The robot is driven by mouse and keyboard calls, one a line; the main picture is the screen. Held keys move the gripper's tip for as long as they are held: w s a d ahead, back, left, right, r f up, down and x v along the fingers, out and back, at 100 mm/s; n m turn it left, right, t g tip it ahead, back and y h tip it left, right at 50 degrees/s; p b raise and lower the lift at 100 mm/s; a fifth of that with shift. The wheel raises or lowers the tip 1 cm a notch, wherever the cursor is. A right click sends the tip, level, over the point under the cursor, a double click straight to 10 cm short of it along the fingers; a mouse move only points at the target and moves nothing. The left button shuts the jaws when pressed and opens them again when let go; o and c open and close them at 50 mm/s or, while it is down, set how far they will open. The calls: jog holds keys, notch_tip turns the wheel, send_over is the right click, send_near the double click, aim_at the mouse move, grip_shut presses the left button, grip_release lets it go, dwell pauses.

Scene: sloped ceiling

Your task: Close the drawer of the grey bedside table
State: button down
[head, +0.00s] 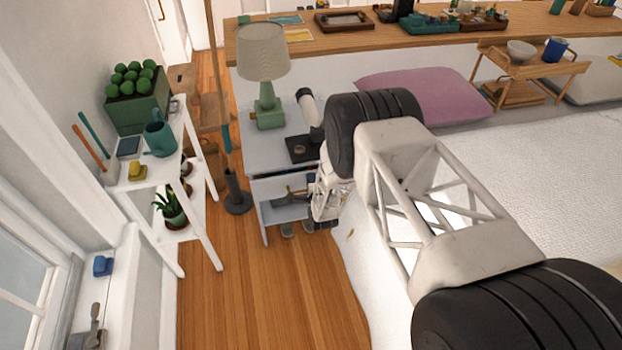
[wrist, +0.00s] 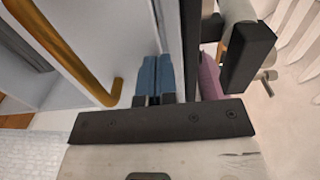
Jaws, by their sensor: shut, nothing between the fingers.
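The grey bedside table (head: 262,160) stands beside the bed in the head view, its front partly hidden behind my arm. A dark gap shows under its top, and a gold handle (head: 296,190) lies below it. How far the drawer stands out is hard to tell. In the wrist view the gold handle (wrist: 82,58) crosses the left side, along a pale grey panel (wrist: 118,38). My gripper (wrist: 155,60) is shut and empty, its blue fingers just right of the handle and close to the panel. Contact cannot be told. In the head view my wrist covers the fingertips.
A green lamp (head: 266,108) and a black tray (head: 301,150) stand on the table top. A dark stand (head: 236,194) is at its left. A white plant shelf (head: 205,172) stands further left. The bed (head: 540,165) fills the right. Wooden floor (head: 265,290) in front is clear.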

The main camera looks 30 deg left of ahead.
aim_at(269, 183)
jog(key=v, duration=1.3)
jog(key=shift+s+d, duration=0.2)
jog(key=shift+d, duration=0.05)
jog(key=shift+a, duration=0.1)
jog(key=s+a+f, duration=0.1)
jog(key=s+a, duration=1)
jog(key=shift+s+f, duration=0.2)
jog(key=shift+s, duration=0.05)
jog(key=shift+w+a, duration=0.1)
jog(key=shift+a, duration=0.05)
jog(key=x, duration=1.3)
jog(key=shift+w+a+f, duration=0.1)
jog(key=shift+w+a, duration=0.15)
jog(key=shift+x, duration=2.3)
